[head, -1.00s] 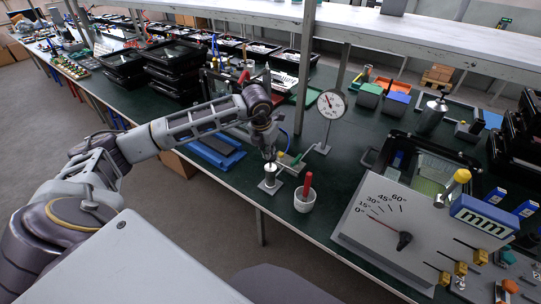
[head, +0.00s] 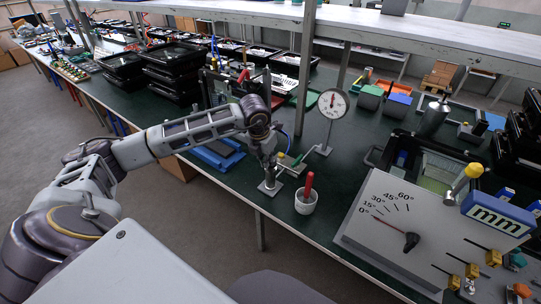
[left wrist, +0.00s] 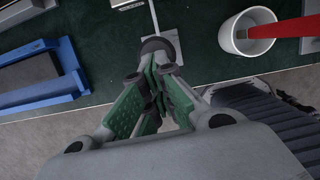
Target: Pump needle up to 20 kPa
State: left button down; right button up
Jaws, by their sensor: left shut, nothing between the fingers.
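The pump is a small upright post on a square metal base plate (head: 271,185) near the bench's front edge. A dark round knob (left wrist: 158,46) tops it in the left wrist view. The round white gauge (head: 333,103) stands on a thin post behind it. Its needle points roughly straight up; the scale figures are too small to read. My left gripper (head: 268,164) is over the pump, pointing down, and hides its top in the head view. In the left wrist view its green-padded fingers (left wrist: 152,100) are shut and empty, close to the knob; contact is unclear. My right gripper is out of view.
A white cup (head: 306,201) with a red-handled tool stands right of the pump. A green-handled valve or lever (head: 298,160) lies behind. A blue tray (head: 217,154) is to the left. A large angle dial board (head: 385,225) fills the right front.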

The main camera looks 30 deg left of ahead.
pick_arm(q)
jog(key=s+v, duration=0.1)
jog(key=v, duration=0.8)
jog(key=shift+s+f, duration=0.15)
jog(key=shift+s, duration=0.25)
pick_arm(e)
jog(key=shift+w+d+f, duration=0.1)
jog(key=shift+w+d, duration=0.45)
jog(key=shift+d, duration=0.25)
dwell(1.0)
